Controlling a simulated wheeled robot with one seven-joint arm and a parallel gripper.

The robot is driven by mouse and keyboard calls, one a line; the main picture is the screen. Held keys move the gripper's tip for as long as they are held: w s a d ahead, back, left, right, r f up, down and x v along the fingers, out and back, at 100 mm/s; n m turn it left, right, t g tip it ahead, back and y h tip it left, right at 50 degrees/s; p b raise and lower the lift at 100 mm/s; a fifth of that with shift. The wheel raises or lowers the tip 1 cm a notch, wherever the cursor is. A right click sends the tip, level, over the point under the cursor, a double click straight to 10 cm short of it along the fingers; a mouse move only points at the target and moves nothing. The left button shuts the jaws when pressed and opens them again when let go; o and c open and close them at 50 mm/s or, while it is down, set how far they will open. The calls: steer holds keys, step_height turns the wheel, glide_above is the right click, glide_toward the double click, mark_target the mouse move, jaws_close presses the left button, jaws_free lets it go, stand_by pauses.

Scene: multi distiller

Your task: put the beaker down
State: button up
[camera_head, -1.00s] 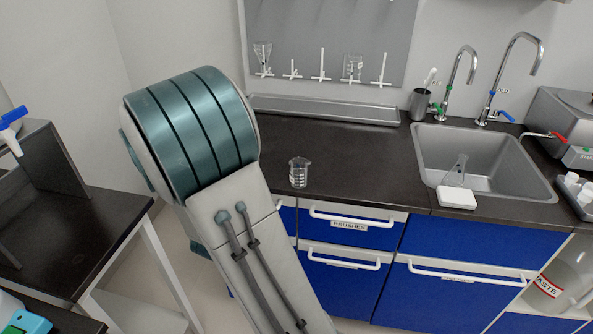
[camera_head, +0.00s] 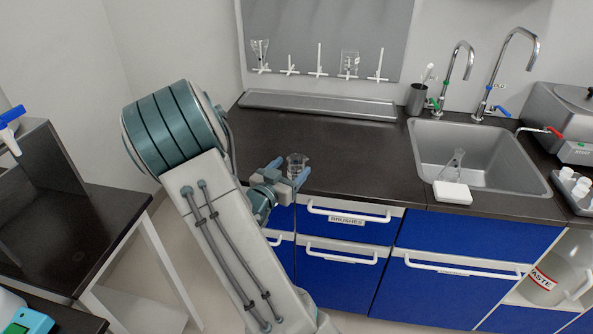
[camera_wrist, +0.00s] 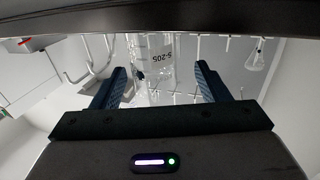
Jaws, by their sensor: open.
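A clear glass beaker (camera_head: 297,163) stands upright on the dark counter near its front edge, above the drawer labelled BRUSHES. My gripper (camera_head: 288,176) is open at the beaker, with its blue fingers to either side of it in the head view. The fingers partly hide the beaker's lower part in the head view.
A sink (camera_head: 480,155) with a flask and a white block (camera_head: 452,193) lies to the right. A long metal tray (camera_head: 318,104) runs along the back under a pegboard (camera_head: 330,40) with glassware. The counter (camera_head: 355,155) between beaker and sink is clear.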

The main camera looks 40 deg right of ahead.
mark_target(300, 157)
steer(key=x, duration=0.5)
steer(key=shift+s+d+r+p, duration=0.15)
steer(key=shift+s+d+p, duration=0.05)
steer(key=shift+s+p, duration=0.1)
steer(key=shift+c, duration=0.3)
steer(key=c, duration=1.1)
steer(key=shift+a+r, duration=0.1)
steer(key=shift+r, duration=0.35)
step_height(300, 157, up, 4)
steer(key=shift+s+f, duration=0.15)
steer(key=s+d+r, duration=0.1)
steer(key=s+r, duration=0.1)
steer(key=s, duration=0.1)
steer(key=s+d+r, duration=0.2)
steer(key=s, duration=0.1)
steer(key=s+d+r, duration=0.2)
steer(key=s, duration=0.2)
steer(key=shift+d+r, duration=0.15)
steer(key=shift+r, duration=0.05)
